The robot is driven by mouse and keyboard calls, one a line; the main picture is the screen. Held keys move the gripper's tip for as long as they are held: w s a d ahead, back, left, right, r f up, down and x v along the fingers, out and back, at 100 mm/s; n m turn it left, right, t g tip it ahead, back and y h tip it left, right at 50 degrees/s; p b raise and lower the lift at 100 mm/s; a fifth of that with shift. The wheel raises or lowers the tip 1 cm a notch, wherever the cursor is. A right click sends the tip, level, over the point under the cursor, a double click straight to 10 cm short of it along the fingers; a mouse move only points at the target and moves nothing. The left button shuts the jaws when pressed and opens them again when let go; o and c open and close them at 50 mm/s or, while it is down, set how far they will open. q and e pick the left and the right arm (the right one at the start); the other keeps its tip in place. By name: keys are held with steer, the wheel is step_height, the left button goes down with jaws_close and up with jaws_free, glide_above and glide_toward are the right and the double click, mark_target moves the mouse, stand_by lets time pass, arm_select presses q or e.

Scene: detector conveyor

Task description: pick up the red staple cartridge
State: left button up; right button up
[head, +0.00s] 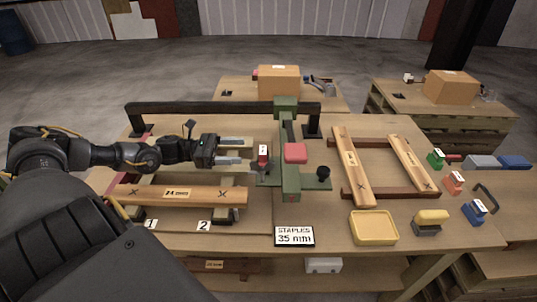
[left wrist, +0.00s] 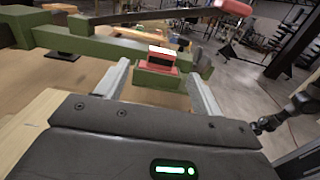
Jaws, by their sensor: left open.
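The red staple cartridge (head: 263,155) is a small red block with a white label on its face. It stands on the green stapler's (head: 290,182) left side ledge, and in the left wrist view the red cartridge (left wrist: 163,60) sits on a green block. My left gripper (head: 244,154) is open and points right, just left of the cartridge. In the left wrist view my left gripper's fingers (left wrist: 157,70) are spread, with the cartridge seen between and beyond their tips. They do not visibly grip it. My right gripper is not seen.
Wooden planks (head: 177,193) lie below my left gripper. A dark rail (head: 225,107) runs behind. The stapler's red pad (head: 295,152) is close right of the cartridge. A wooden frame (head: 354,168), yellow tray (head: 374,228) and green, orange and blue blocks (head: 475,211) are further right.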

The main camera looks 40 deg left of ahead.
mark_target(266, 150)
arm_select(q)
steer(key=shift+x, duration=1.2)
steer(key=p+x, duration=0.3)
steer(key=x, duration=0.4)
steer(key=shift+d, duration=0.15)
steer(key=shift+w+d, duration=0.2)
steer(key=shift+d, duration=0.1)
steer(key=shift+f, duration=0.15)
steer(key=c, duration=1.1)
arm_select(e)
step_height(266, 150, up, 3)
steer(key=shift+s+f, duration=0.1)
